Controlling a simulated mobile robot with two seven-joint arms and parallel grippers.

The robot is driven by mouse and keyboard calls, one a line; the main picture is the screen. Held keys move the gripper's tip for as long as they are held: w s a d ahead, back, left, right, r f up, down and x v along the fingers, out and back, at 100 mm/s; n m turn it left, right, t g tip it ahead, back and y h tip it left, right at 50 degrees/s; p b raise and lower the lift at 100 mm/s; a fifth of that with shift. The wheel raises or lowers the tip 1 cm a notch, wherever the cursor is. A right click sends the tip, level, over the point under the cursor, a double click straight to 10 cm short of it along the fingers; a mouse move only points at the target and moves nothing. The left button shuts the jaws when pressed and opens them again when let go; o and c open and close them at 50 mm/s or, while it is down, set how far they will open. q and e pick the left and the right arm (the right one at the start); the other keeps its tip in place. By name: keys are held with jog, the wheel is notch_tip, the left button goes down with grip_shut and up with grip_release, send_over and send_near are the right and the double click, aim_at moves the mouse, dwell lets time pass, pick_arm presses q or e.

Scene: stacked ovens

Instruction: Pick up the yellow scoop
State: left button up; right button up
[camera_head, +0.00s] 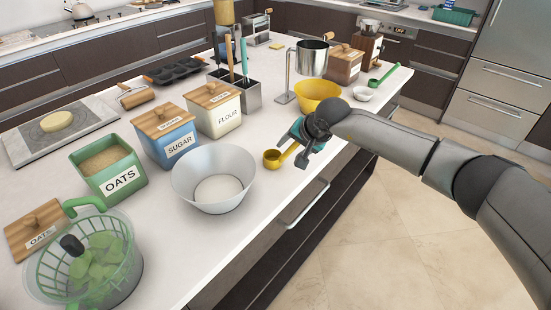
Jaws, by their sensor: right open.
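The yellow scoop (271,158) lies near the counter's front edge, to the right of the white bowl (213,178). Its round cup faces left and its handle runs right and up towards my right gripper. My right gripper (300,150), with grey and teal fingers, comes in from the right and is open. Its fingers are at the handle's end, which they partly hide. I cannot tell whether they touch the handle. My left gripper is out of view.
Flour (218,110), sugar (168,135) and oats (110,170) canisters stand to the left. A green scoop (384,76) lies farther back. Counter between white bowl and scoop is clear.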

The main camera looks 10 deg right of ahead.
jog(key=shift+c, duration=0.2)
grip_shut()
dwell(0.4)
